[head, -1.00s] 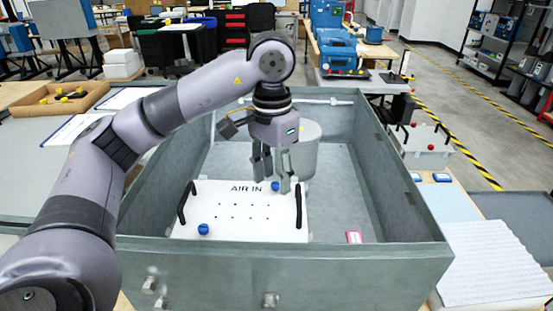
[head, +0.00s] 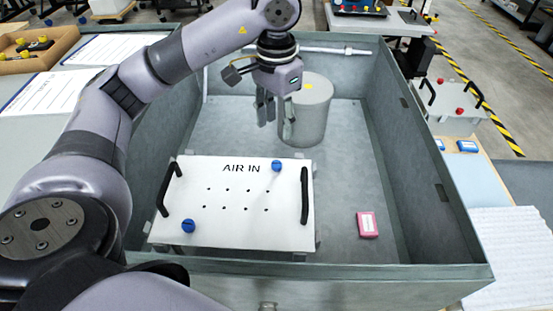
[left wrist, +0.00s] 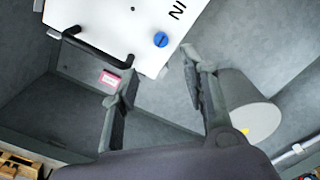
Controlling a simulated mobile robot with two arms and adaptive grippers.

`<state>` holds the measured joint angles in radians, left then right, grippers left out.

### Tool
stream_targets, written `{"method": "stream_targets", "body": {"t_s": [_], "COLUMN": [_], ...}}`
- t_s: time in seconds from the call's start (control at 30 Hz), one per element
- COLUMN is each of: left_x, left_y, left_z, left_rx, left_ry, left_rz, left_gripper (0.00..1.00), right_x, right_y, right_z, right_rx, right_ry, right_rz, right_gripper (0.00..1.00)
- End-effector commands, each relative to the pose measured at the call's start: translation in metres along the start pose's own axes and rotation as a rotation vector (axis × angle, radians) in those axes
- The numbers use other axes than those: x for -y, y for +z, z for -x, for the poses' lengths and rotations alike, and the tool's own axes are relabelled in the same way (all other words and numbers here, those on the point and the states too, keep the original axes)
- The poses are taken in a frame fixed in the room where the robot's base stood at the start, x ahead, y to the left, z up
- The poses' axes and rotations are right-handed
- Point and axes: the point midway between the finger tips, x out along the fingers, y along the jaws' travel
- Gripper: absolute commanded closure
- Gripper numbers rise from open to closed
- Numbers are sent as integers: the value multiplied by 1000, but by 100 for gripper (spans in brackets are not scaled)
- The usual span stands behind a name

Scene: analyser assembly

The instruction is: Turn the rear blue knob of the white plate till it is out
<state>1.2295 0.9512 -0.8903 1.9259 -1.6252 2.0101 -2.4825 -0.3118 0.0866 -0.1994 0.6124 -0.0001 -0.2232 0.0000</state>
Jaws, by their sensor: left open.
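The white plate (head: 232,228) with "AIR IN" printed on it lies inside the large grey box, with a black handle at each side. Its rear blue knob (head: 277,166) is at the far right corner, and it also shows in the left wrist view (left wrist: 160,39). The front blue knob (head: 188,226) is at the near left corner. My left gripper (head: 276,118) is open and empty, above and behind the rear knob, apart from it. In the left wrist view, its fingers (left wrist: 158,92) stand wide with the knob beyond their tips. My right gripper is not in view.
The grey box (head: 440,225) has tall walls around the plate. A grey cylinder (head: 312,115) stands just behind and beside my left gripper. A pink box (head: 367,224) lies on the floor right of the plate. The floor between is clear.

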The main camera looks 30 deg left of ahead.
Motion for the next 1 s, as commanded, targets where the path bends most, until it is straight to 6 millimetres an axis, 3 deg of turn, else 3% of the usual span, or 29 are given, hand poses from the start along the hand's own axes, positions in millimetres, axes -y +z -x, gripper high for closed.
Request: {"method": "stream_targets", "body": {"t_s": [0.3,0.6,0.8,1.0], "left_x": [-1,0,0,0], "left_y": [1,1,0,0], "left_z": [-56,-102,-120,-124], "left_rx": [4,3,1,-2], "left_ry": [3,1,1,-1], "left_rz": [-1,1,0,0], "left_gripper": [59,59,59,59], "right_x": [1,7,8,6], "right_y": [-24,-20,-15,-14], "right_z": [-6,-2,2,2], "right_rx": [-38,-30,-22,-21], "right_ry": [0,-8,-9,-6], "right_rz": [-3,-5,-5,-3], "right_gripper": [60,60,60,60]}}
